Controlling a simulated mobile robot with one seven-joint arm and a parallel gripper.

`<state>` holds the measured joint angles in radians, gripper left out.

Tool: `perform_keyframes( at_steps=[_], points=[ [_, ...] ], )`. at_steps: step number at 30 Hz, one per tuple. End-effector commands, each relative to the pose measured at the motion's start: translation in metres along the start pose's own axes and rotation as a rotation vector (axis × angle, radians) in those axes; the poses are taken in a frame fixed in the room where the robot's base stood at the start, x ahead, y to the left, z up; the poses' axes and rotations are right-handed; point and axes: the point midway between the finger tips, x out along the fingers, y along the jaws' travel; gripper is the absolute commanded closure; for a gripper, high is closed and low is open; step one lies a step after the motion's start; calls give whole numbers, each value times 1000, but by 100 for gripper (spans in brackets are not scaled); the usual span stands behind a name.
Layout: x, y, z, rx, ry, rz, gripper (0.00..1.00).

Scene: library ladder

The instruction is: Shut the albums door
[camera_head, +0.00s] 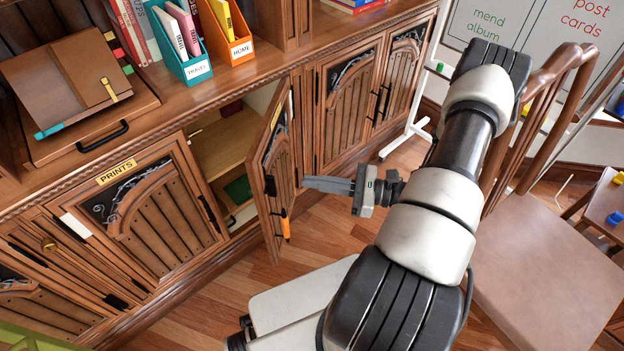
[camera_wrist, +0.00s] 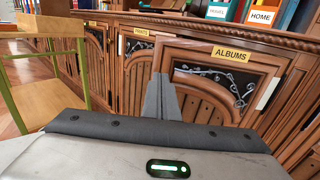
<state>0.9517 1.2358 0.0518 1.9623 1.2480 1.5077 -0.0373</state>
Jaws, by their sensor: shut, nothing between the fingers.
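The albums door (camera_head: 281,157) is a brown panelled cabinet door that stands open, swung out from the cabinet front. In the wrist view the albums door (camera_wrist: 205,80) shows its outer face with a yellow ALBUMS label (camera_wrist: 231,51) and a dark scrollwork panel. My gripper (camera_head: 306,183) is shut and empty, with its fingertips beside the door's free edge, on its outer-face side. In the wrist view my gripper (camera_wrist: 162,92) points at the door's face. I cannot tell whether the fingertips touch it.
The open compartment (camera_head: 222,147) shows a shelf and a green item. A chair (camera_head: 540,258) stands at the right, and a whiteboard stand (camera_head: 413,125) is behind my arm. An orange marker (camera_head: 285,225) hangs at the door's lower part. Wooden floor (camera_head: 320,232) is clear near the door.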

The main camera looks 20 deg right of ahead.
Motion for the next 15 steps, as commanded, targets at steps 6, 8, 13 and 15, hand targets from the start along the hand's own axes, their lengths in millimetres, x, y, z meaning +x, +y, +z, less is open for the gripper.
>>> perform_keyframes(
  at_steps=[6,8,13,15],
  points=[
    [50,2,-1,2,-1,6,100],
    [62,2,-1,0,-1,6,100],
    [91,2,-1,0,0,5,100],
    [99,2,-1,-1,1,6,100]
  ],
)
